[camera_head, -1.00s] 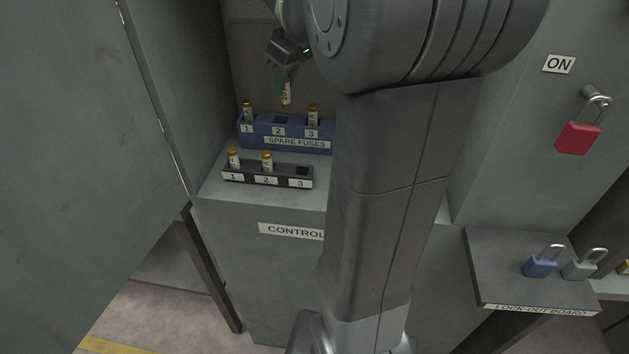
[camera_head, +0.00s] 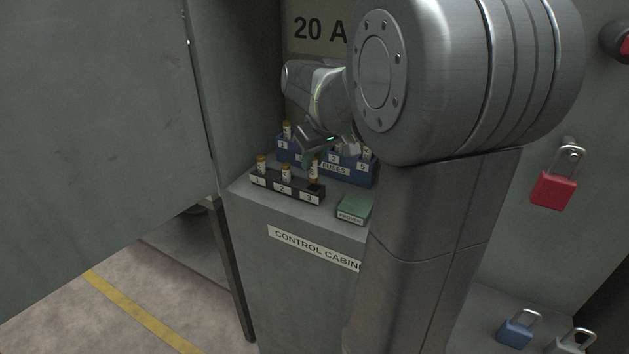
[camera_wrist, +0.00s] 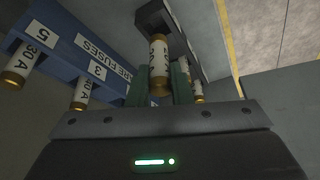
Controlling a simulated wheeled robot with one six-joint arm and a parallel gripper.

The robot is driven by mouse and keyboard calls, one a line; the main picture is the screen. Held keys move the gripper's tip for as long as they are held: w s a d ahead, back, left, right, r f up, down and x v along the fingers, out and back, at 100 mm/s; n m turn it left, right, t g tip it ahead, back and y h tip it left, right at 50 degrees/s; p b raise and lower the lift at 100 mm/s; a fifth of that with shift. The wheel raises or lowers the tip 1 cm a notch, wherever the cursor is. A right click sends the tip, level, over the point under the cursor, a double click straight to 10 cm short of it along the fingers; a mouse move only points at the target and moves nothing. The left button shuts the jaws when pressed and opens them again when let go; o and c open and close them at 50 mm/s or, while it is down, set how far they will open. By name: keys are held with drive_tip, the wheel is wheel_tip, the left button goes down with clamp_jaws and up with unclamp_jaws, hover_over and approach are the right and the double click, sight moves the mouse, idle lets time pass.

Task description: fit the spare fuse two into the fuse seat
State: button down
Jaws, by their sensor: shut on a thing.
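Spare fuse two, a white tube with brass caps, is in my gripper (camera_head: 308,158); the fuse (camera_head: 314,168) stands roughly upright over position 3 of the black fuse seat (camera_head: 271,186). Positions 1 and 2 of the seat hold fuses (camera_head: 261,164) (camera_head: 286,173). In the wrist view the green fingers (camera_wrist: 160,85) are shut on the fuse (camera_wrist: 159,62), whose far end is at the black block (camera_wrist: 152,17). I cannot tell whether that end is inside the socket or just above it.
The blue spare-fuse rack (camera_head: 367,177) stands behind the seat with several fuses, partly hidden by my arm. A small green box (camera_head: 354,208) lies right of the seat. The cabinet door (camera_head: 100,120) is at left; a red padlock (camera_head: 553,190) hangs at right.

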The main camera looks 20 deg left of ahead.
sight(316, 168)
drive_tip(key=shift+f, duration=2.3)
drive_tip(key=shift+f, duration=0.15)
drive_tip(key=c, duration=1.3)
unclamp_jaws()
drive_tip(key=shift+d+r, duration=0.15)
drive_tip(key=shift+r, duration=0.35)
drive_tip(key=v, duration=1.1)
drive_tip(key=shift+s, duration=0.15)
